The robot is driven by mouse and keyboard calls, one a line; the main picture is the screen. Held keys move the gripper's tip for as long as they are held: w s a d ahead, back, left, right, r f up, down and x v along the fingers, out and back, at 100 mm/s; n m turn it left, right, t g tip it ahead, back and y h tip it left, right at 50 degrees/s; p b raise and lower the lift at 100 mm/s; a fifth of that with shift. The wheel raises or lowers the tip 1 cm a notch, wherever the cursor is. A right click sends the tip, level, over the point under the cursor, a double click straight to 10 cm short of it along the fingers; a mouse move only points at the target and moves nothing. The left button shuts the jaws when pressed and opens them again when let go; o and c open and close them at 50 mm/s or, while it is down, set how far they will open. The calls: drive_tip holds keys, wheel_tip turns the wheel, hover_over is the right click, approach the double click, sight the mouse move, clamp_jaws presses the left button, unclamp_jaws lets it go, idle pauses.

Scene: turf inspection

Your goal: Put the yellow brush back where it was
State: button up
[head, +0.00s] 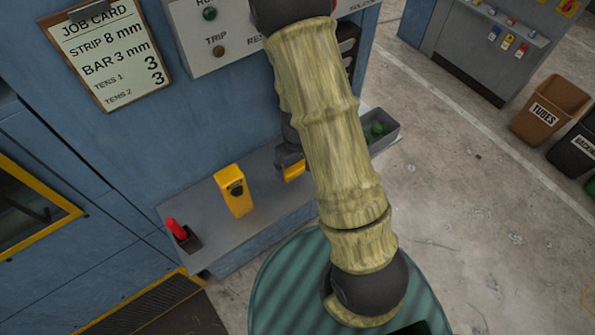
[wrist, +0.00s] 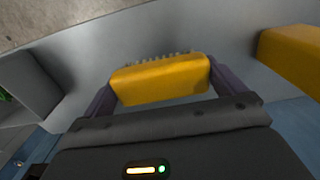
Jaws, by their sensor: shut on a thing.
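The yellow brush (wrist: 160,80) is between the two fingers of my gripper (wrist: 160,88) in the wrist view. Its pale bristles show along the far edge, over the grey shelf. In the head view the brush (head: 294,170) shows only partly, beside my arm, which hides the rest. My gripper (head: 288,158) is shut on it, low at the grey shelf (head: 268,205). I cannot tell whether the brush touches the shelf.
A yellow block with a dark round part (head: 235,190) stands on the shelf left of the brush. A red-handled thing (head: 176,229) sits at the shelf's left end. A grey bin (head: 382,128) with a green thing is at the right end. The blue machine wall rises behind.

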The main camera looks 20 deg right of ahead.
sight(298, 173)
drive_tip(key=shift+f, duration=2.05)
drive_tip(key=o, duration=0.5)
drive_tip(key=shift+f, duration=0.1)
drive_tip(key=shift+r, duration=0.2)
wheel_tip(298, 173, up, 12)
drive_tip(key=shift+f, duration=0.1)
